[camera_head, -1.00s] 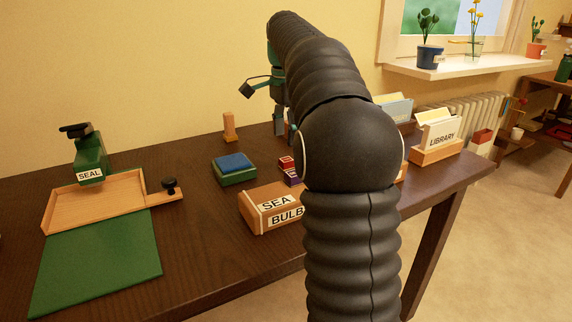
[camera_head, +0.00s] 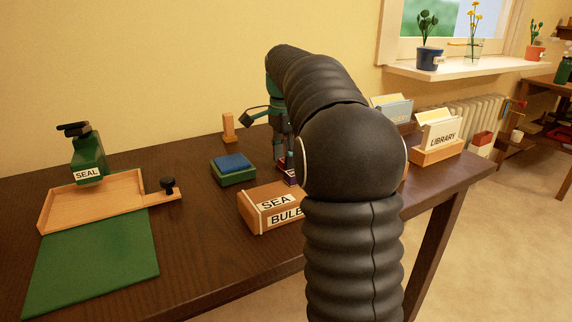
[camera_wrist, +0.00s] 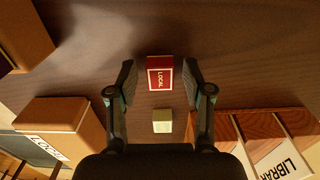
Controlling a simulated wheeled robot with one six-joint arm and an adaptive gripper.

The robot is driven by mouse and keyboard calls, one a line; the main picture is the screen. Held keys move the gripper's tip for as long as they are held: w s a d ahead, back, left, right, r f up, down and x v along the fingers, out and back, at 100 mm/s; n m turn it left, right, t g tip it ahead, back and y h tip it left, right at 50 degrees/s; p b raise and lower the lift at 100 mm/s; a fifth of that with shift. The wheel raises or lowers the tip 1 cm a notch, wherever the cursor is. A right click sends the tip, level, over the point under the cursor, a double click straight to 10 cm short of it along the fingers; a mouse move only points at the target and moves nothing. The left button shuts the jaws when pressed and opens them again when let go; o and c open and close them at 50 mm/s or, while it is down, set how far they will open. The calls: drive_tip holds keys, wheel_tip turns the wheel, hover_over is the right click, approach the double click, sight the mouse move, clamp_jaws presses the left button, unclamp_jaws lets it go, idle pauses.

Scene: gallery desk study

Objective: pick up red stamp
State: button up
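My gripper (camera_wrist: 159,78) is open, with one finger on each side of the stamp and a gap visible at both sides. I cannot tell how far above the desk the fingertips are. In the head view, my gripper (camera_head: 285,148) points down at the small stamps and largely hides the red one.
A pale green block (camera_wrist: 162,121) lies close to the red stamp, between my fingers. A wooden box (camera_head: 262,212), a blue-topped green pad (camera_head: 234,168) and a wooden peg (camera_head: 228,127) stand nearby. A "LIBRARY" card holder (camera_head: 437,153) is at right.

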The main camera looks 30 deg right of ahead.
drive_tip(key=c, duration=0.5)
drive_tip(key=shift+r, duration=0.55)
drive_tip(key=r, duration=0.2)
drive_tip(key=d+r+p, duration=0.1)
drive_tip(key=shift+s+r, duration=0.25)
drive_tip(key=shift+r, duration=0.15)
drive_tip(key=s+d+r, duration=0.2)
drive_tip(key=d, duration=0.1)
drive_tip(key=s+d+r, duration=0.2)
drive_tip(key=d, duration=0.1)
drive_tip(key=s+d+r, duration=0.1)
drive_tip(key=d+r, duration=0.1)
drive_tip(key=shift+s+d+p, duration=0.3)
drive_tip(key=shift+s+d, duration=0.1)
drive_tip(key=shift+c, duration=0.5)
